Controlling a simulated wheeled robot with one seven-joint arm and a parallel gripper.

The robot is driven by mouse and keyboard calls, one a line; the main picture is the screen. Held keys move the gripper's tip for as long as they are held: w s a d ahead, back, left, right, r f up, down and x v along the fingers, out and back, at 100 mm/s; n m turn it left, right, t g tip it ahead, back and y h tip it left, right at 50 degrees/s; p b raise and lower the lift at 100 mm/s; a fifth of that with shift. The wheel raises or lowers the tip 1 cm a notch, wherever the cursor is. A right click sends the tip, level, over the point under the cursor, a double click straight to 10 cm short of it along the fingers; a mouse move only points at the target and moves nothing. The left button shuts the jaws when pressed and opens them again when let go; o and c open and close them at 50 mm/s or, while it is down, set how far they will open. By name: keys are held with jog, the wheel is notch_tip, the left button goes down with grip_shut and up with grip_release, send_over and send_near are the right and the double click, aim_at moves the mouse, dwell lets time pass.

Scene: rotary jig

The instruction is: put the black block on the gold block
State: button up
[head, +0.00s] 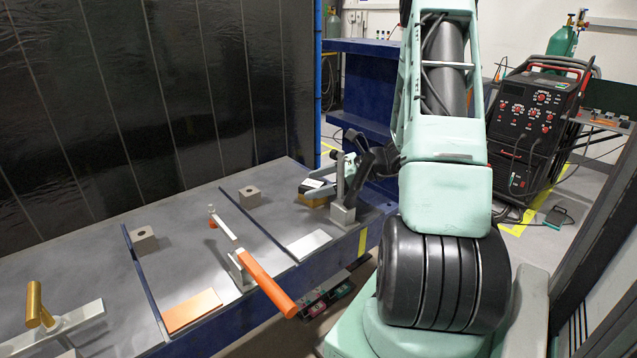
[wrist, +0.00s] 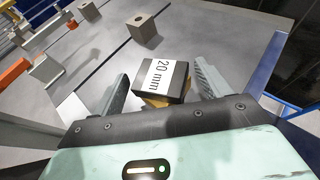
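The black block (wrist: 160,82) has a white "20 mm" label on its top and lies on the gold block (wrist: 155,101) in the wrist view. Only a strip of gold shows below it. In the head view the black block (head: 311,185) also sits over the gold block (head: 314,201), at the right end of the bench. My gripper (wrist: 161,72) is open. Its two fingers stand on either side of the black block, with visible gaps on both sides. How far the two blocks' edges are offset is hard to tell.
A grey post on a base (head: 343,212) stands close in front of the blocks. A grey block with a hole (head: 250,196) is to the left. An orange-handled clamp (head: 265,283) juts over the bench's front edge. A dark curtain (head: 150,100) closes off the back.

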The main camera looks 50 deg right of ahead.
jog(key=shift+r, duration=0.3)
jog(key=b+v, duration=0.1)
jog(key=v, duration=1.1)
jog(key=shift+f+b, duration=0.2)
jog(key=shift+b, duration=0.1)
jog(key=shift+s, duration=0.1)
